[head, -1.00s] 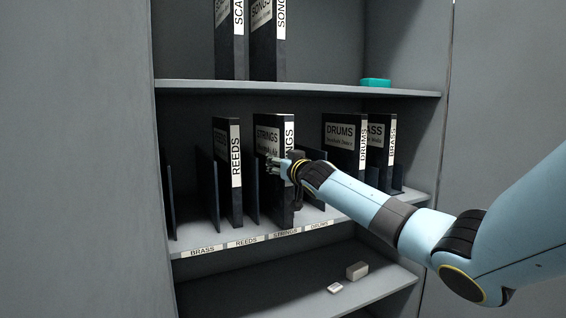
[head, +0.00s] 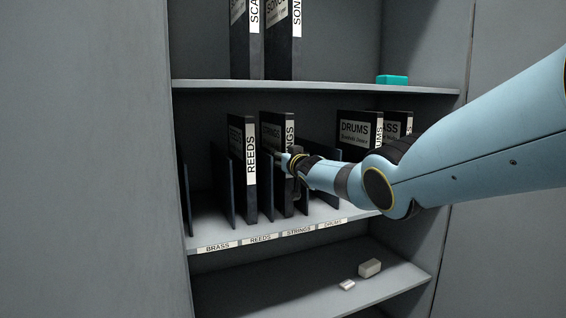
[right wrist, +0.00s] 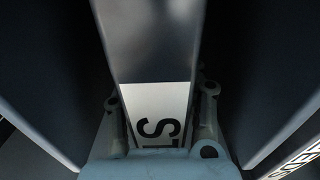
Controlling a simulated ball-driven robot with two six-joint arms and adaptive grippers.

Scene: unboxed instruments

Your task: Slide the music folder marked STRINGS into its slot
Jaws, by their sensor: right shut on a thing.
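The black STRINGS folder (head: 271,136) stands upright on the middle shelf, between thin dark dividers, behind the STRINGS label (head: 299,231) on the shelf edge. Its lower front sits behind the shelf edge, about in line with the REEDS folder. Its back end is hidden. My right gripper (head: 287,162) is shut on its front spine, at about mid-height, and hides part of it. In the right wrist view the dark spine with a white label (right wrist: 157,108) and a letter S lies between the fingers. My left gripper is not in view.
The REEDS folder (head: 250,170) stands just left. The DRUMS folder (head: 354,132) and BRASS folder (head: 397,124) stand to the right, partly behind my right arm. Dividers rise close on both sides. A teal box (head: 392,79) is above; small pale blocks (head: 369,267) lie below.

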